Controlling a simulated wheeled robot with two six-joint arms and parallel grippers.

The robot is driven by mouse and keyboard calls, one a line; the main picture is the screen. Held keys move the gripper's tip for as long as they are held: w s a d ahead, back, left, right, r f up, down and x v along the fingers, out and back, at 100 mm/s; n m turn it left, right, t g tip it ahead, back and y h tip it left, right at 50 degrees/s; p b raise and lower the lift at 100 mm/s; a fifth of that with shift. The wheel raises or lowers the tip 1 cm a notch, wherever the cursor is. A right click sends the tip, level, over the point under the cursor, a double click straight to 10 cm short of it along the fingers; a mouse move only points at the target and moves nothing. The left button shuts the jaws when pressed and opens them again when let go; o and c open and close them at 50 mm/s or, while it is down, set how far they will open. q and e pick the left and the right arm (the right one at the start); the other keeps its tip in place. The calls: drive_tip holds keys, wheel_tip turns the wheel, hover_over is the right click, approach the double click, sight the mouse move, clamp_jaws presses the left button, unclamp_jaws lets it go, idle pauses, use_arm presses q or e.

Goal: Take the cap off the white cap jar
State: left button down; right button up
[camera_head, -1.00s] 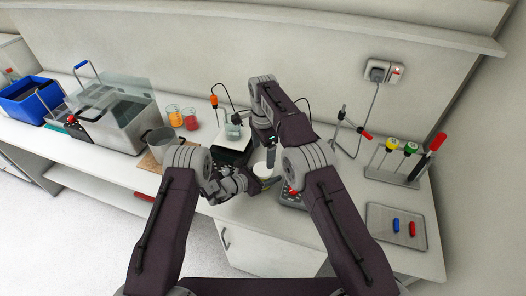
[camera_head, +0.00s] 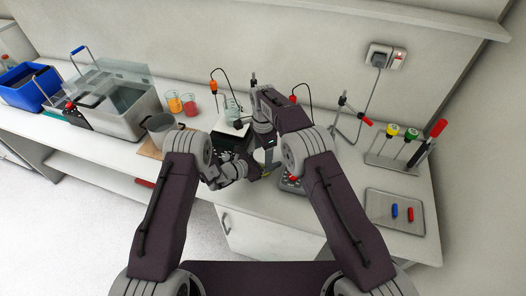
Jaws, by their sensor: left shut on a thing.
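My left gripper (camera_head: 255,171) is at the front of the bench, its fingers partly hidden, shut on what looks like the white cap jar. The jar is mostly hidden behind the two grippers; only a small pale patch shows between them. My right gripper (camera_head: 268,153) points down just above and beside the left gripper. Its fingertips are too small and covered to tell whether they are open or touch the cap.
A balance (camera_head: 232,130) with a glass beaker stands behind the grippers. A steel pot (camera_head: 161,128) and orange and red beakers (camera_head: 181,104) are at left. A rack of coloured-top tools (camera_head: 395,160) and a tray (camera_head: 394,226) with blue and red pieces are at right.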

drive_tip(key=c, duration=0.3)
drive_tip(key=n, duration=0.6)
drive_tip(key=shift+n, duration=0.4)
drive_tip(key=o, duration=1.5)
drive_tip(key=shift+o, duration=0.2)
